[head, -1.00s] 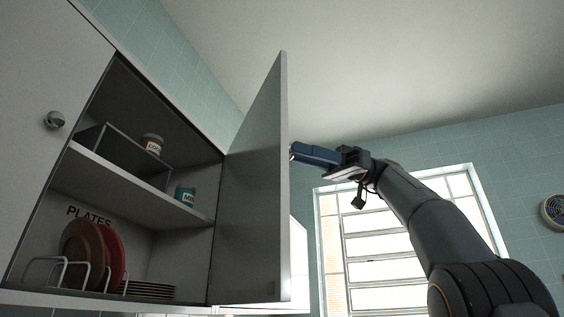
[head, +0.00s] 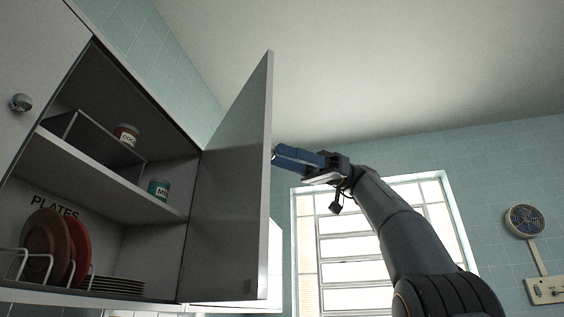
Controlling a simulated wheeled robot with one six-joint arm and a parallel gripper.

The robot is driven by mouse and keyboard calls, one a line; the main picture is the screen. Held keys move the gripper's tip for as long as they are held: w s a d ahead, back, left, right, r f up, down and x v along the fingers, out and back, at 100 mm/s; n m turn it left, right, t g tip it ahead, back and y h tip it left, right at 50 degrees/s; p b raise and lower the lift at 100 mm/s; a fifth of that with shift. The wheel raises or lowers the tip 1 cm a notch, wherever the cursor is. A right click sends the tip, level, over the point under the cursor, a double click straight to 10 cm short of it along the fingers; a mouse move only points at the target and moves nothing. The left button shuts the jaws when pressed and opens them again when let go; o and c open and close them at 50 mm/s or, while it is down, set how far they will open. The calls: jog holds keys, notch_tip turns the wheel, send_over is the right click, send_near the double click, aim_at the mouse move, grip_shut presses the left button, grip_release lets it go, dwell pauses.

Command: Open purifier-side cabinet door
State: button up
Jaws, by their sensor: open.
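The cabinet door (head: 232,190) stands swung wide open on its right-hand hinges, its inner grey face toward me. The open cabinet shows a shelf (head: 105,168) and its contents. My gripper (head: 275,155) is at the right of the door, by its outer face near the free edge. Its blue fingers are open and partly hidden behind the door edge. The handle of this door is mostly hidden; a small bit of metal shows by the fingertips. I cannot tell whether the fingers touch the door.
Inside are two labelled jars (head: 158,190), a wire rack with red-brown plates (head: 76,250) and a stack of dark plates (head: 118,286). A closed door with a round knob (head: 21,103) is at left. A window (head: 370,245) and a wall fan (head: 524,221) are at right.

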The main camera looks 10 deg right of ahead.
jog(key=shift+s+r, duration=0.1)
jog(key=shift+r, duration=0.1)
notch_tip(320, 180, up, 10)
jog(key=p, duration=1.3)
jog(key=shift+f, duration=0.15)
jog(key=shift+c, duration=0.4)
